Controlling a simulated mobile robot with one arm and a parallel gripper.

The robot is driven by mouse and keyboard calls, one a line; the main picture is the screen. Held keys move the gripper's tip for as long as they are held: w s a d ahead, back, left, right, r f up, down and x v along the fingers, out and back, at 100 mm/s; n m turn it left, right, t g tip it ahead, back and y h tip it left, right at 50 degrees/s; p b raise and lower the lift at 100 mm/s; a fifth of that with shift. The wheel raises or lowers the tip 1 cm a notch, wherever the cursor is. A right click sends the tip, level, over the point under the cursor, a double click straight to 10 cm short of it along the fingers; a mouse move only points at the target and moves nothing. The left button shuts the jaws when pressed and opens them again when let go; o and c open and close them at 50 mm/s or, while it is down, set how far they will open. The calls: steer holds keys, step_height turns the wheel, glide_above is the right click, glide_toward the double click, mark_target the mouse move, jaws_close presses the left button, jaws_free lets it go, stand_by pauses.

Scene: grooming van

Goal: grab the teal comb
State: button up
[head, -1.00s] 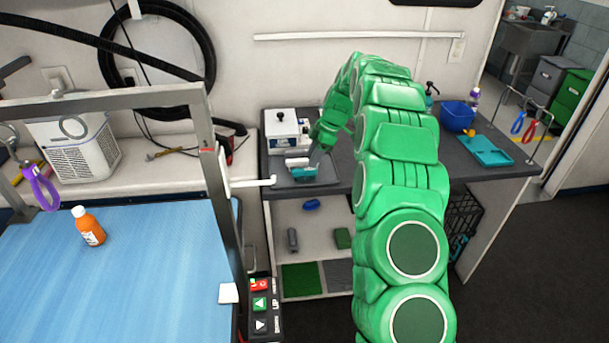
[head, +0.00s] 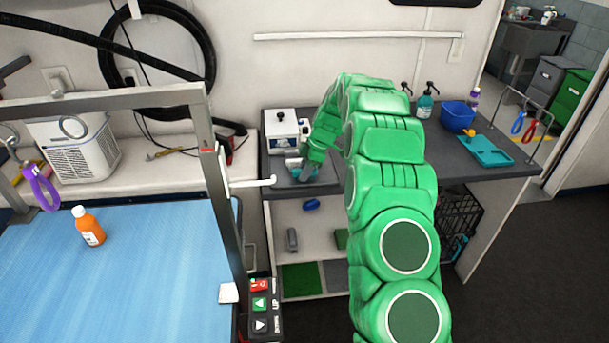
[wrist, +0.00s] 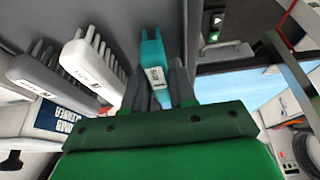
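The teal comb (wrist: 152,48) lies between the two grey fingers of my gripper (wrist: 161,82) in the wrist view. The fingers sit close against both its sides and look shut on it. A pale label shows on the comb. A grey comb (wrist: 47,74) and a white comb (wrist: 92,70) lie to its left, apart from the fingers.
A teal pump bottle (head: 425,103), a blue bowl (head: 458,116) and a teal tray (head: 487,151) are farther right on the grey counter (head: 448,163). The blue grooming table (head: 130,280) is at left.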

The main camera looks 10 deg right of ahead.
jaws_close()
